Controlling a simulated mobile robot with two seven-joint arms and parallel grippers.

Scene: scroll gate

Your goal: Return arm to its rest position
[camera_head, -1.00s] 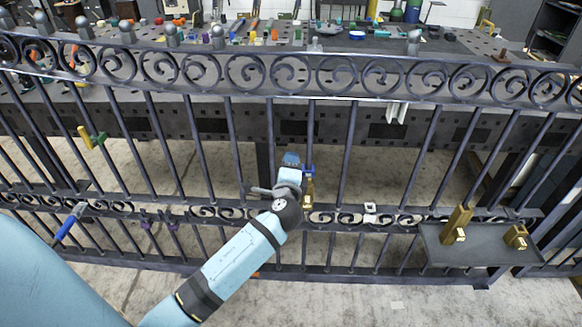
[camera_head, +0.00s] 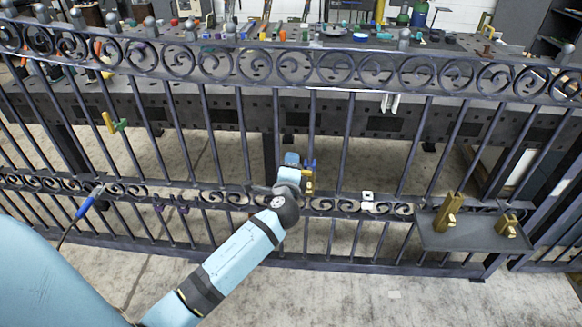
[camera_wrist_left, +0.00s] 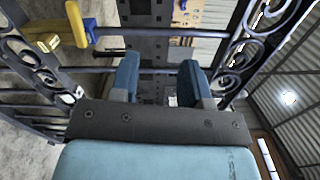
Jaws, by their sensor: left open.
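My left arm reaches in from the lower left of the head view toward a dark wrought-iron gate (camera_head: 300,50). My left gripper (camera_head: 292,158) is at the gate's middle, in front of the bars, beside a small gold-and-blue fitting (camera_head: 310,178). In the left wrist view its two blue fingers (camera_wrist_left: 158,80) are apart with nothing between them. A yellow piece with a blue part (camera_wrist_left: 77,24) shows left of the fingers there, apart from them. Whether any part of the gripper touches the gate bars is unclear. My right gripper is not in view.
A grey shelf (camera_head: 470,239) with gold fittings (camera_head: 449,211) sits at the gate's lower right. A yellow-green handle (camera_head: 115,122) and a blue handle (camera_head: 85,207) are on the left. Behind stands a cluttered workbench. Bare concrete floor (camera_head: 350,300) lies in front.

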